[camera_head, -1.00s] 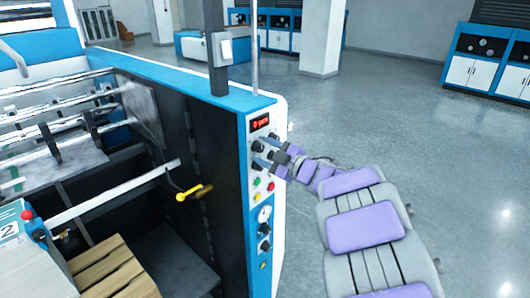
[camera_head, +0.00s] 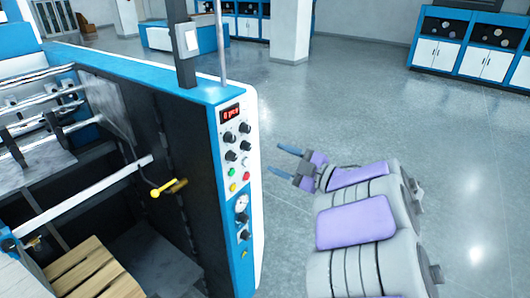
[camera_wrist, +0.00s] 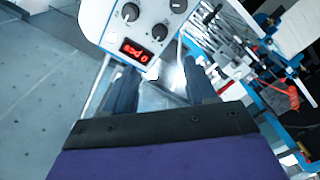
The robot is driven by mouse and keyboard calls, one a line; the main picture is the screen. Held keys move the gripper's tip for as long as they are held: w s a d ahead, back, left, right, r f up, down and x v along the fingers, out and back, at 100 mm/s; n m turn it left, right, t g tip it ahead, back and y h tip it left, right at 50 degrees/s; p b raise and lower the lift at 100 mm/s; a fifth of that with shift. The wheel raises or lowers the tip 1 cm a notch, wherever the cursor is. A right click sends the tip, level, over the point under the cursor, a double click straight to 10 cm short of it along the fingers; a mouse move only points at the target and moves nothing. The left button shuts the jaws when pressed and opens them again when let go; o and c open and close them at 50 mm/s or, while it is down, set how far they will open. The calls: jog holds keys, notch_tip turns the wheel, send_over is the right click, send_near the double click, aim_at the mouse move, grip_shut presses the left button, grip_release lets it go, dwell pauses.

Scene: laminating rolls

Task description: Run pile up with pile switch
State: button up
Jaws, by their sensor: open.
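The machine's control panel (camera_head: 228,125) is on the end of its blue-and-white side wall. It has a red-lit display (camera_head: 231,114), several black knobs (camera_head: 230,138), and green (camera_head: 231,171), yellow (camera_head: 246,175) and red (camera_head: 233,188) buttons. I cannot read which control is the pile switch. My gripper (camera_head: 283,160) is open and empty, right of the panel and apart from it. In the wrist view, my gripper (camera_wrist: 161,86) has its two fingers spread below the display (camera_wrist: 137,52) and knobs (camera_wrist: 160,32). A slatted wooden pallet (camera_head: 82,272) lies low inside the machine.
A yellow-ended crank handle (camera_head: 168,188) sticks out inside the machine, left of the panel. A grey post with a switch box (camera_head: 188,38) stands on the side wall. Blue-and-white cabinets (camera_head: 465,45) stand at the back. The floor to the right is clear.

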jog(key=shift+v, duration=1.05)
jog(key=w+d+r+m+t+h+b, duration=0.1)
jog(key=w+d+m+t+h, duration=0.1)
jog(key=d+m+t+h, duration=0.3)
jog(key=w+d+r+m+h+b, duration=0.1)
jog(key=w+d+m+h, duration=0.15)
jog(key=d+h, duration=0.45)
jog(key=s+d+f+m+g+h+b, duration=0.1)
jog(key=s+d+f+m+g+h, duration=0.35)
jog(key=s+d+m+h, duration=0.5)
jog(key=s+a+f+m+g+y+b, duration=0.1)
jog(key=s+a+f+g+y, duration=0.15)
jog(key=s+f, duration=0.35)
jog(key=s+a+f+m+g+y+b, duration=0.15)
jog(key=s+f+g, duration=0.25)
jog(key=s, duration=0.4)
jog(key=s+a+f+g+y, duration=0.1)
jog(key=s+a+f+g, duration=0.1)
jog(key=s+a, duration=0.4)
jog(key=s+a+f+g+y, duration=0.2)
jog(key=s+a, duration=0.4)
jog(key=s, duration=0.8)
jog(key=f+g, duration=0.1)
jog(key=g, duration=0.1)
jog(key=shift+s+g, duration=0.25)
jog(key=shift+g, duration=0.15)
